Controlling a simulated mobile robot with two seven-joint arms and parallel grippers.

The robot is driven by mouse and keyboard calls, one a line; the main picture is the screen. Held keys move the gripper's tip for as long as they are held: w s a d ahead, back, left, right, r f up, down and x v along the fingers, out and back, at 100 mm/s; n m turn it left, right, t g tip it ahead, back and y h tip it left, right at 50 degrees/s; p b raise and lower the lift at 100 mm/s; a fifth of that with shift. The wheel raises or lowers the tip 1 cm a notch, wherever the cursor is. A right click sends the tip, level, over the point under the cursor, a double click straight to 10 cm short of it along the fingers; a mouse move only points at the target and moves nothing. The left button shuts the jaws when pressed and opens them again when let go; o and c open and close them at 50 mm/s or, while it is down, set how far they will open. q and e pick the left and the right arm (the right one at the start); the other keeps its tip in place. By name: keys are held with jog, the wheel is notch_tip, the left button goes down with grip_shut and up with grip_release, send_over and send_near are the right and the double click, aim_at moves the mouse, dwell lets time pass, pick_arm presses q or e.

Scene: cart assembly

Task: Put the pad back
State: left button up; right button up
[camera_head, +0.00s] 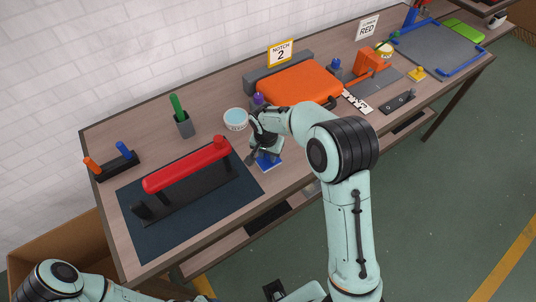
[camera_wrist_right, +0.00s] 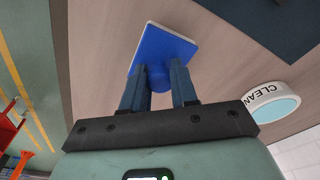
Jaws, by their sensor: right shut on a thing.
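The pad (camera_wrist_right: 165,45) is a blue square plate with a pale edge and a short blue stem. It also shows in the head view (camera_head: 269,161), near the front edge of the table. My right gripper (camera_wrist_right: 158,80) is shut on the stem; it also shows in the head view (camera_head: 264,152), partly hiding the pad. I cannot tell whether the pad touches the tabletop. A white round tub (camera_wrist_right: 270,105) marked CLEAN, pale blue inside, stands near the pad, and in the head view (camera_head: 235,119) to its upper left.
A dark mat (camera_head: 160,238) with a red bar (camera_head: 187,166) on a black stand lies left of the pad. An orange case (camera_head: 300,84) stands behind right, near a NOTCH 2 sign (camera_head: 282,52).

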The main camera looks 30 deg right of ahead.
aim_at(267, 164)
jog(key=shift+f, duration=0.2)
jog(key=o, duration=0.5)
jog(key=shift+f, duration=0.1)
jog(key=o, duration=0.4)
jog(key=r, duration=0.8)
jog(key=s+a+r, duration=0.1)
jog(key=r, duration=0.3)
jog(key=shift+a+r+p, duration=0.1)
jog(key=shift+r+p, duration=0.1)
jog(key=shift+p, duration=0.15)
